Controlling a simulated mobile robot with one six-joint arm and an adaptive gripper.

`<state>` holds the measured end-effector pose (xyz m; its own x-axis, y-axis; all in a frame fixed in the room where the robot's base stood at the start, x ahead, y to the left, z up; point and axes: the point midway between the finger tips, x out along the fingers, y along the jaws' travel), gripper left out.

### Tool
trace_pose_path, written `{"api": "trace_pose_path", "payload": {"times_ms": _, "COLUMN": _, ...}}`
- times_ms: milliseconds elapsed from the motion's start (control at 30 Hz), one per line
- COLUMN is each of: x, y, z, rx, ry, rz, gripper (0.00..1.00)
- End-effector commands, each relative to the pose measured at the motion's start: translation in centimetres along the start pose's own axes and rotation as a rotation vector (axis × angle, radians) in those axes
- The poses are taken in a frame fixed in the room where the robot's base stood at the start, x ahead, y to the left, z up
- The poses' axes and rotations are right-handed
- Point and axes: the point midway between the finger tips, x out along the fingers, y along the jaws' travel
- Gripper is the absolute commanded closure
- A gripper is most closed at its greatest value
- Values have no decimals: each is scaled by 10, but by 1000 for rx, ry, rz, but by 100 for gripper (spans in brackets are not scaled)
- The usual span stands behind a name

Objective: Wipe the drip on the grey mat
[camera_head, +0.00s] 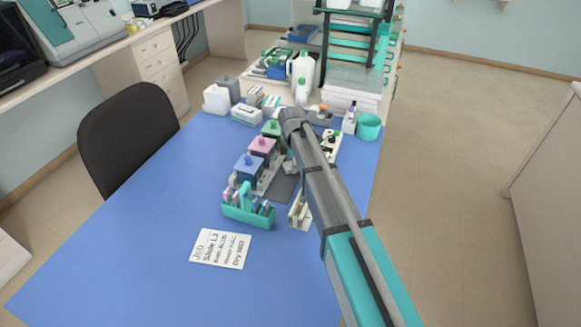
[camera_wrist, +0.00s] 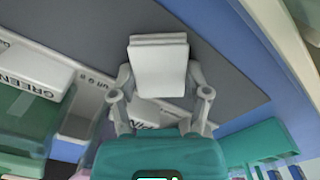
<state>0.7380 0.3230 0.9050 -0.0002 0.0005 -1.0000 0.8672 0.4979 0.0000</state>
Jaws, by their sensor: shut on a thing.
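The grey mat (camera_head: 284,188) lies on the blue table beside the staining jars, partly covered by my arm. It also shows as a dark grey sheet in the wrist view (camera_wrist: 235,85). My gripper (camera_wrist: 160,76) is over the mat, shut on a white folded wipe (camera_wrist: 158,66) that sits between its fingers. I cannot tell whether the wipe touches the mat. I see no drip on the visible part of the mat. In the head view my arm hides most of the gripper and the wipe.
Jars with blue (camera_head: 248,166), pink (camera_head: 262,147) and green lids stand left of the mat. A teal bottle carrier (camera_head: 250,213) is in front, and a cream rack (camera_head: 300,213) is to its right. A written card (camera_head: 221,249) lies nearer. The table's front left is clear.

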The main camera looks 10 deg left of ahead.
Motion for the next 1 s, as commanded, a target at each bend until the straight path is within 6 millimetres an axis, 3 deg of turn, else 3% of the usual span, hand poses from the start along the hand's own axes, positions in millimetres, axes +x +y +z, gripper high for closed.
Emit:
{"api": "trace_pose_path", "payload": {"times_ms": 333, "x": 2, "y": 16, "z": 12, "rx": -1, "ry": -1, "rz": 1, "gripper": 76}}
{"api": "trace_pose_path", "payload": {"times_ms": 1000, "x": 0, "y": 16, "z": 13, "rx": -1, "ry": -1, "rz": 1, "gripper": 76}}
